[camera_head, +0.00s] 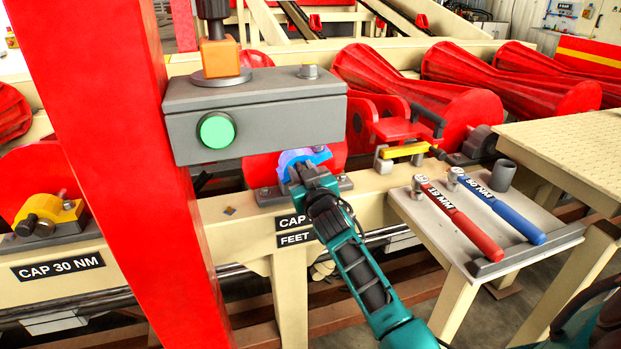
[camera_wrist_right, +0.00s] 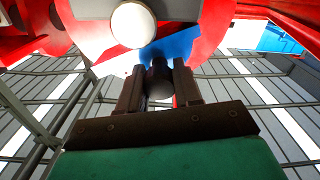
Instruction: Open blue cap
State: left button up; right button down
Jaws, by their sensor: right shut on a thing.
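The blue cap (camera_head: 297,157) is a rounded blue piece on a grey base on the cream beam, in front of a red roller. It is partly hidden by my right gripper (camera_head: 306,174). This gripper reaches up to it on the teal arm from the lower middle. In the right wrist view my jaws (camera_wrist_right: 158,85) are closed around a dark round stub in front of the blue cap (camera_wrist_right: 176,46). My left gripper does not show.
A grey box with a green button (camera_head: 217,130) hangs just above and left. A red post (camera_head: 120,160) stands left. A small table (camera_head: 408,206) at right holds a red wrench (camera_head: 462,222) and a blue wrench (camera_head: 505,212). A yellow cap (camera_head: 67,210) is far left.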

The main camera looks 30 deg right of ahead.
aim_at(283, 171)
jog(key=n, duration=0.1)
jog(key=a+r+n, duration=0.1)
jog(key=shift+w+a+n+p, duration=0.15)
jog(key=shift+w+n+p, duration=0.05)
jog(key=shift+n+p, duration=0.2)
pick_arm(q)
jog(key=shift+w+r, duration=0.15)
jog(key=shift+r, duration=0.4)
pick_arm(e)
jog(key=shift+w+a+f+n, duration=0.15)
jog(key=shift+a+n, duration=0.6)
jog(key=shift+n, duration=0.95)
jog(key=shift+w+a+r+n, duration=0.15)
jog(key=shift+a+n, duration=0.65)
jog(key=shift+n, duration=0.9)
jog(key=shift+w+a+f+n, duration=0.15)
jog(key=shift+a+n, duration=0.6)
jog(key=shift+n, duration=0.95)
jog(key=shift+w, duration=0.1)
jog(key=c, duration=0.8)
grip_release()
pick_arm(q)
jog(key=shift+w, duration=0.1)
